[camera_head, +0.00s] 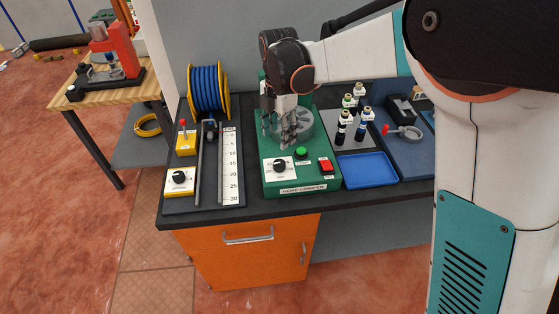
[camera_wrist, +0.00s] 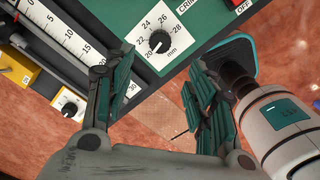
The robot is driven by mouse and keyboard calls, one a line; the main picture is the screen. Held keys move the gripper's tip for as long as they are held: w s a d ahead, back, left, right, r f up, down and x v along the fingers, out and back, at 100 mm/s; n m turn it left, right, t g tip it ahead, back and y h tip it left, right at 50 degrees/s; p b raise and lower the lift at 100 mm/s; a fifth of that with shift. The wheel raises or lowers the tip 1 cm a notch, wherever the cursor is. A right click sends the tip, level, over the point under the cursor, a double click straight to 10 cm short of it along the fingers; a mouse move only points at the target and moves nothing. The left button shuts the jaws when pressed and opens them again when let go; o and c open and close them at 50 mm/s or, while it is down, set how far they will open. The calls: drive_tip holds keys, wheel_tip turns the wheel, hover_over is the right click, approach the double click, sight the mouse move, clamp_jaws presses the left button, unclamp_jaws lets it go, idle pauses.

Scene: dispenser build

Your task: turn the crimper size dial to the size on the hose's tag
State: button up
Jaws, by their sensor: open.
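The green hose crimper (camera_head: 310,181) stands on the bench. Its black size dial (camera_head: 280,166) sits on a white plate at the front left. In the wrist view the dial (camera_wrist: 159,42) is ringed by sizes 20 to 28 mm, and its white mark seems to point lower left, near 20. My gripper (camera_head: 289,137) is above the crimper, behind the dial in the head view. In the wrist view my gripper (camera_wrist: 158,65) has its fingers apart and empty, with the dial showing beyond the gap. I cannot make out a hose tag.
A blue hose reel (camera_head: 208,91), a measuring scale (camera_head: 231,165) and a yellow dial box (camera_head: 179,180) stand left of the crimper. A green button (camera_head: 301,152) and red switch (camera_head: 325,166) are close to the dial. A blue tray (camera_head: 368,170) and bottles (camera_head: 341,128) are right.

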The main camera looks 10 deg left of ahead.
sight(279, 163)
wheel_tip(279, 163, down, 12)
drive_tip(key=b, duration=0.2)
drive_tip(key=shift+f+b, duration=0.1)
drive_tip(key=shift+b, duration=0.3)
drive_tip(key=c, duration=1.1)
